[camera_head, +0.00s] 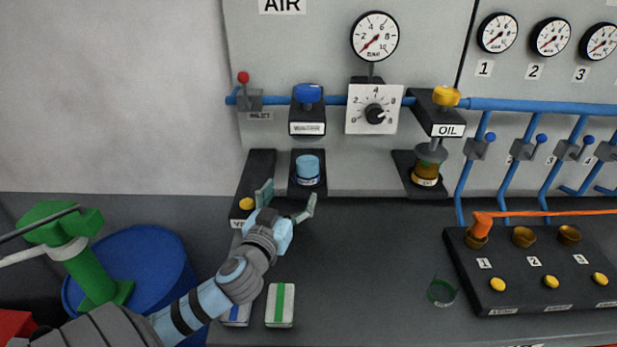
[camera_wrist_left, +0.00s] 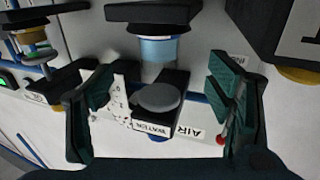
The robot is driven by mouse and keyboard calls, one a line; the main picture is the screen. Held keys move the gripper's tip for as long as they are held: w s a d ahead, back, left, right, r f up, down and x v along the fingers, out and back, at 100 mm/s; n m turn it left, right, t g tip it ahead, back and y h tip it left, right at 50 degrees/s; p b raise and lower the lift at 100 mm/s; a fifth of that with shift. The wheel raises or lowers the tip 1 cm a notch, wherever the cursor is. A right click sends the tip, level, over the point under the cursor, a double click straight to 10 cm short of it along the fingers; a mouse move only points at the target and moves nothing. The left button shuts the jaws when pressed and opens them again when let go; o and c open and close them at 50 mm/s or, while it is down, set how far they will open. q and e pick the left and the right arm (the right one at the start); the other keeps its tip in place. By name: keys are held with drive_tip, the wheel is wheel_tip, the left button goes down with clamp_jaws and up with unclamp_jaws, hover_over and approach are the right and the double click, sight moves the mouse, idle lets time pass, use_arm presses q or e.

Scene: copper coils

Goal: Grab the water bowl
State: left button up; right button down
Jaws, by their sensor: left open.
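The water bowl (camera_head: 308,166) is a small light blue cup sitting on a black stand (camera_head: 321,186) low on the grey panel. In the left wrist view the bowl (camera_wrist_left: 158,48) is at the upper middle. The black water unit (camera_head: 307,114) with a blue knob is above it, its label showing in the left wrist view (camera_wrist_left: 153,128). My left gripper (camera_head: 288,197) is open and empty, in front of and slightly below the bowl. In the left wrist view the fingers (camera_wrist_left: 160,82) are wide apart, and the bowl shows between and beyond them. My right gripper is not in view.
A black block with a yellow button (camera_head: 247,204) is left of the gripper. The oil unit (camera_head: 437,114) with its amber bowl (camera_head: 425,174) is to the right. A green cup (camera_head: 441,292) and a black button box (camera_head: 520,270) are at the right.

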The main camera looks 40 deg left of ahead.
sight(303, 169)
use_arm(q)
drive_tip(key=x, duration=0.6)
drive_tip(key=shift+r, duration=0.15)
drive_tip(key=w, duration=0.1)
drive_tip(key=w+a+r+p, duration=0.1)
drive_tip(key=w, duration=0.2)
drive_tip(key=shift+w+a+r+p, duration=0.25)
drive_tip(key=shift+r+p, duration=0.05)
drive_tip(key=shift+p, duration=0.05)
drive_tip(key=shift+w+a+f, duration=0.1)
drive_tip(key=shift+w+f, duration=0.1)
drive_tip(key=shift+w, duration=0.2)
drive_tip(key=shift+r, duration=0.1)
drive_tip(key=c, duration=1.4)
drive_tip(key=shift+r, duration=0.1)
